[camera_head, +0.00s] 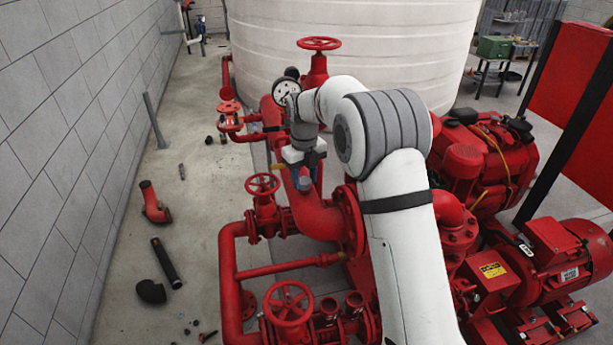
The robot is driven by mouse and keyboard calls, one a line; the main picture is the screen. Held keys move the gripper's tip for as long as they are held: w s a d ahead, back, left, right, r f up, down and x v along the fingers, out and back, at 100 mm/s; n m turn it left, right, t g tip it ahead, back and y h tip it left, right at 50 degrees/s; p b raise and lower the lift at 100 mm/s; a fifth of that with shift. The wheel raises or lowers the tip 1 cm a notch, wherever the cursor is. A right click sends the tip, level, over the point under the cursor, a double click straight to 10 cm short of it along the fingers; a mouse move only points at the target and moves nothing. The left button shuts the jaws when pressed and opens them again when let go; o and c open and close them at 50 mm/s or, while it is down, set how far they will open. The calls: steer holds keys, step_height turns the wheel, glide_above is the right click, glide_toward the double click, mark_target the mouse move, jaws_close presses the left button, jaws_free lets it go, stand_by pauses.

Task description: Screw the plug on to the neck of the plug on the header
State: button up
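My gripper (306,174) points down over the red header pipe (318,218), just left of the large flange. A small grey piece (305,184) shows at the fingertips, close against the top of the pipe. It may be the plug or the neck; I cannot tell which. The fingers are too small and too covered to show whether they are open or shut, or whether the thread is engaged.
A red handwheel (263,184) stands close left of my gripper, and another (288,302) lies nearer. A pressure gauge (286,90) is behind my wrist. Loose pipe pieces (166,263) lie on the floor at left. A white tank (400,40) stands behind.

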steer(key=shift+o, duration=1)
steer(key=n, duration=1.3)
steer(key=shift+n, duration=0.3)
steer(key=n, duration=0.4)
steer(key=shift+n, duration=0.3)
steer(key=n, duration=0.4)
steer(key=shift+n, duration=0.4)
steer(key=shift+c, duration=0.4)
